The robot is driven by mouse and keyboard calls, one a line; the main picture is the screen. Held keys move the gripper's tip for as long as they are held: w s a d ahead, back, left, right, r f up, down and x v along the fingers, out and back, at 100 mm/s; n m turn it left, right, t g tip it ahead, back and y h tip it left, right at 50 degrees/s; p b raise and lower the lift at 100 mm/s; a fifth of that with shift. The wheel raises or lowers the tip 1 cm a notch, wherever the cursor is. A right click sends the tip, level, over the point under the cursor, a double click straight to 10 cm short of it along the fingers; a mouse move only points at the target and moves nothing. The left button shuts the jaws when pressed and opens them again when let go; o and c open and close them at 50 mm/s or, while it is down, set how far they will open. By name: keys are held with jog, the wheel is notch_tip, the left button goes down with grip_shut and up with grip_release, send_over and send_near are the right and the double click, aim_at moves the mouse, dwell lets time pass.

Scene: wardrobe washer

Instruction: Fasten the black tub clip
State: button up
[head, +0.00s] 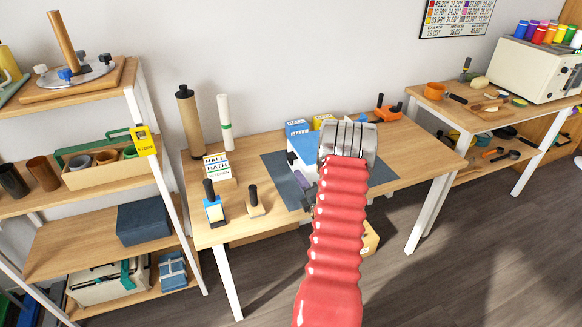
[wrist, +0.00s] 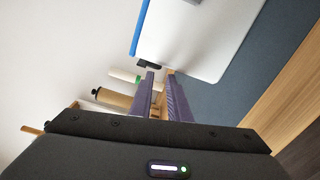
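The tub is white with a blue edge. In the wrist view the white tub (wrist: 205,35) fills the top middle, tilted in the picture. A small black clip (wrist: 147,64) sticks out at its near left corner, by the end of the blue edge; I cannot tell whether it is fastened. My gripper (wrist: 160,73) points at this corner with its two purple fingers a little apart and nothing visible held between them. The fingertips appear just below the clip in the picture; contact is unclear. In the head view my red arm hides part of the tub (head: 301,161), and the clip cannot be made out.
The tub stands on a dark mat (head: 281,181) on a wooden table (head: 415,150). Brown and white rolls, a small sign (head: 217,167) and two handled tools stand to its left. An orange tool (head: 389,111) lies at the back right. The table's right part is clear.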

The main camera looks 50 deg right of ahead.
aim_at(292, 165)
jog(key=x, duration=0.8)
jog(key=shift+w+d, duration=0.2)
jog(key=shift+w, duration=0.15)
jog(key=shift+c, duration=0.2)
